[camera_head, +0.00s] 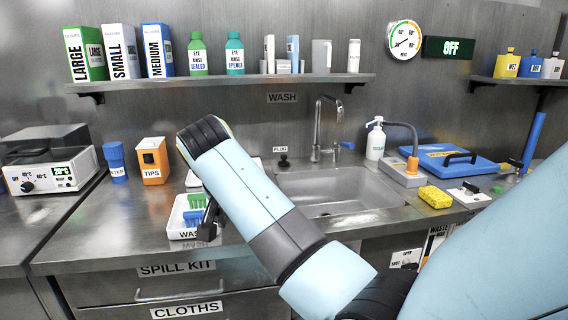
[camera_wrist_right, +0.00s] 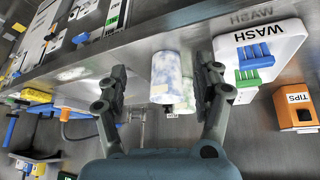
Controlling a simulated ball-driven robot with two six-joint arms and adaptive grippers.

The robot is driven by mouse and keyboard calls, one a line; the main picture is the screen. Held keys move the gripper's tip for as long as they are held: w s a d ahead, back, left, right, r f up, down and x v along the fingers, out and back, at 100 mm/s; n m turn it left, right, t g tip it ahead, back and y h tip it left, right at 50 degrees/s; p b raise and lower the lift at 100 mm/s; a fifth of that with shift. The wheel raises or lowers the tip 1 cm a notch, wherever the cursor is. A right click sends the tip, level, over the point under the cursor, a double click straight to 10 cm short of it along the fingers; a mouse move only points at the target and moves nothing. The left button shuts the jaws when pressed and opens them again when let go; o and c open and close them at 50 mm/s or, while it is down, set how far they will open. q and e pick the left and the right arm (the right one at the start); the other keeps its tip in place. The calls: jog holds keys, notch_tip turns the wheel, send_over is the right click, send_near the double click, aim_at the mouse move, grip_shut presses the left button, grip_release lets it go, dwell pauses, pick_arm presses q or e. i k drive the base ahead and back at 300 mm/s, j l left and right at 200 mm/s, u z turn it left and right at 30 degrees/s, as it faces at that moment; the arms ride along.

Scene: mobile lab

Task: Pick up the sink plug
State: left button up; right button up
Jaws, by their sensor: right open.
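The sink plug (camera_head: 283,161) is a small black stopper with a knob, standing on the steel counter behind the sink's left rear rim, below a PLUG label (camera_head: 280,149). My right arm reaches across the counter from the right. My right gripper (camera_head: 208,222) shows only partly, low beside the WASH tray and well left of the plug. In the right wrist view the right gripper (camera_wrist_right: 163,82) is open, its two dark fingers spread apart. A mottled white, blue and green cylinder (camera_wrist_right: 172,72) shows between them; I cannot tell whether it is touched.
The sink (camera_head: 335,190) with its faucet (camera_head: 318,130) lies right of the plug. The WASH tray (camera_head: 180,222) holds blue and green racks. An orange TIPS box (camera_head: 153,160) stands left. A soap bottle (camera_head: 375,140) and yellow sponge (camera_head: 434,197) stand right.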

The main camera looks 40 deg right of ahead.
aim_at(283, 162)
jog(key=i+l, duration=0.2)
jog(key=l, duration=0.15)
jog(key=i+l, duration=0.15)
jog(key=l, duration=0.25)
jog(key=i+l, duration=0.2)
jog(key=l, duration=0.15)
jog(key=i+l, duration=0.15)
jog(key=l, duration=0.2)
jog(key=i+l, duration=0.2)
jog(key=l, duration=0.15)
